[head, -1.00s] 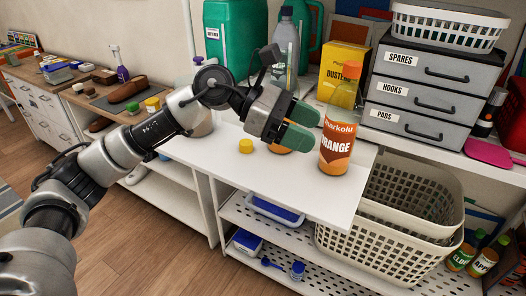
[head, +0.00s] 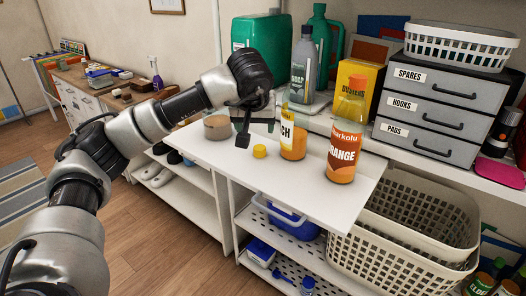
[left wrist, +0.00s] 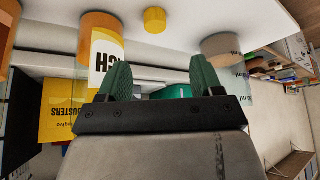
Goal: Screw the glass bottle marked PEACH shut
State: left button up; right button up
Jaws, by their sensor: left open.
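The glass bottle marked PEACH (head: 292,146) stands upright on the white top board, with "CH" of its label showing. In the left wrist view the bottle (left wrist: 102,48) appears upside down, left of the fingers. A yellow cap (head: 259,151) lies on the board just left of the bottle, apart from it; it also shows in the left wrist view (left wrist: 155,20). The bottle's neck is hard to make out. My left gripper (head: 257,130) is open and empty, behind and above the cap; its green fingers (left wrist: 161,78) stand apart in the wrist view. My right gripper is out of view.
A clear jar (head: 217,127) stands left of the cap. Behind are a grey SOAP bottle (head: 304,65), a yellow box (head: 357,80) and a drawer unit (head: 440,95). The board's front is clear.

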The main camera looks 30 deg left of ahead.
pick_arm(q)
jog(key=p, duration=0.1)
send_over(258, 147)
jog(key=s+d, duration=0.1)
jog(key=s, duration=0.1)
jog(key=f, duration=0.5)
jog(key=shift+s+d, duration=0.15)
jog(key=shift+s, duration=0.05)
